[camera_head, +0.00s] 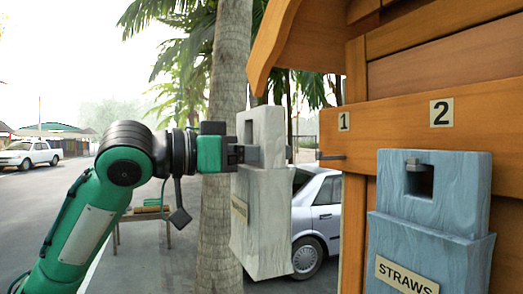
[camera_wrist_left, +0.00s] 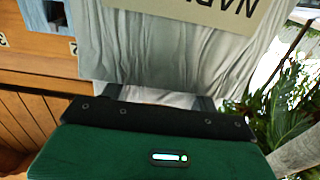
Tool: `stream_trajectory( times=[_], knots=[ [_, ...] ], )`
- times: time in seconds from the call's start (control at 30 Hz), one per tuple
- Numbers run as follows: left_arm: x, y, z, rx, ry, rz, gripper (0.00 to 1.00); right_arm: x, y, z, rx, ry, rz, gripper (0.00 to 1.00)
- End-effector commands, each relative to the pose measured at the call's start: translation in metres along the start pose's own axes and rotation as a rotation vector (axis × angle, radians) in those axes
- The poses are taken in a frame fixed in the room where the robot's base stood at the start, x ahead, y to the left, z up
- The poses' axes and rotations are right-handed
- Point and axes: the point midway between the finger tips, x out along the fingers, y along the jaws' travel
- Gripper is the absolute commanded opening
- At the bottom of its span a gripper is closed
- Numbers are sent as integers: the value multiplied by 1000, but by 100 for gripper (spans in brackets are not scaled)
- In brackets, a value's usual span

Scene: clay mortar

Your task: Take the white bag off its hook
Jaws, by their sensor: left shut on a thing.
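The white bag (camera_head: 270,215), a pale marbled block shape with a tan label, hangs upright in the air left of the wooden stand. My left gripper (camera_head: 250,154) is shut on its upper part, at the opening near the top. The hook (camera_head: 332,156) below the number 1 is bare, and a gap shows between it and the bag. In the left wrist view the bag (camera_wrist_left: 140,50) fills the upper middle, with part of its lettered label visible. The fingertips are largely hidden there. My right gripper is not in view.
A blue-grey bag (camera_head: 435,215) labelled STRAWS hangs on the hook below the number 2. The wooden stand (camera_head: 400,127) with its roof edge is at the right. A palm trunk (camera_head: 226,75), a parked car (camera_head: 318,212) and a small table (camera_head: 145,217) are behind.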

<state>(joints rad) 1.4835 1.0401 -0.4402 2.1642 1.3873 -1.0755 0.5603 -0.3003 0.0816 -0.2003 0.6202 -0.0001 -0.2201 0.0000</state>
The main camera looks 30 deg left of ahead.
Motion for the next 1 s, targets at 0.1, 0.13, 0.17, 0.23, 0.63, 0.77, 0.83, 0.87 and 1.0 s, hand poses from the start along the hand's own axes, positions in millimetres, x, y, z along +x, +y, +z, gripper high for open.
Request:
stream_trajectory(
  times=[0.1,0.13,0.17,0.23,0.63,0.77,0.83,0.87,1.0],
  knots=[
    [0,0,4,0,1,0,37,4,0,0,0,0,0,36],
    [0,0,5,0,1,0,37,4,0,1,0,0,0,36],
    [0,0,6,0,1,0,37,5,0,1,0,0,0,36],
    [0,0,8,0,1,0,37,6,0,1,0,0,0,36],
    [0,0,20,0,1,0,37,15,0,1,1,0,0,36],
    [0,0,24,0,1,0,37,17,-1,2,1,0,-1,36],
    [0,0,26,0,1,0,37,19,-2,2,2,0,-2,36],
    [0,0,27,0,1,0,37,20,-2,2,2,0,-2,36],
    [0,0,32,0,1,0,37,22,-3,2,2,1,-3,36]
  ],
)
